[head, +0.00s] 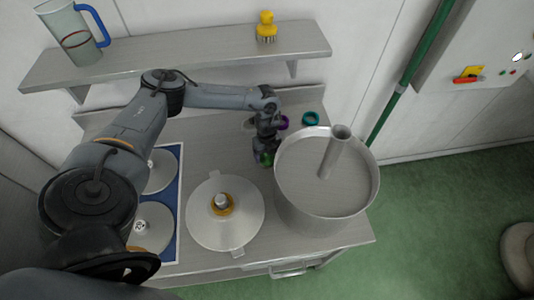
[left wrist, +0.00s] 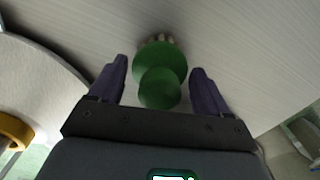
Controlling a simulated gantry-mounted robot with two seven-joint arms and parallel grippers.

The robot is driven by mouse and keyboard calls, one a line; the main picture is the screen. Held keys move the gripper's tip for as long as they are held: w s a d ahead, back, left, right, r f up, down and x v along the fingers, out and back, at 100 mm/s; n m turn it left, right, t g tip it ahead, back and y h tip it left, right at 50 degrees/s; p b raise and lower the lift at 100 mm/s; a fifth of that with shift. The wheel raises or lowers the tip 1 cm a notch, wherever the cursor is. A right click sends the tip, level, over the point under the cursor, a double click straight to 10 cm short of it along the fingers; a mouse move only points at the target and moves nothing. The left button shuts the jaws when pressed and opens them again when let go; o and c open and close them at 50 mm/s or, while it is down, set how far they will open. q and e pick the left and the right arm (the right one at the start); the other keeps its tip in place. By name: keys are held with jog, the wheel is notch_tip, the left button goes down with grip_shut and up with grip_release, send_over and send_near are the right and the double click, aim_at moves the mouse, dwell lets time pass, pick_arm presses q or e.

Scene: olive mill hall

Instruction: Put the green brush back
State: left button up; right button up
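The green brush (left wrist: 160,75) stands in the left wrist view with its round green knob toward the camera and pale bristles at its far side. In the head view only a bit of its green (head: 265,158) shows beside the drum; my arm hides the rest. My left gripper (left wrist: 158,82) is open, with one dark purple finger on each side of the brush and a visible gap to both. It shows in the head view (head: 264,155) over the bench, left of the drum. A yellow brush (head: 266,28) stands on the wall shelf. My right gripper is not in view.
A large steel drum (head: 292,205) with an upright tube stands close right of my left gripper. A round metal disc (head: 240,225) lies left of it. A purple ring (head: 282,122) and teal ring (head: 310,118) are behind. The shelf (head: 190,54) also holds a jug (head: 70,35).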

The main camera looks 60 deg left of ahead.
pick_arm(q)
jog(key=shift+o, duration=1.1)
jog(key=shift+r, duration=0.15)
notch_tip(320, 180, up, 12)
jog(key=shift+r+p, duration=0.1)
jog(key=shift+p, duration=0.2)
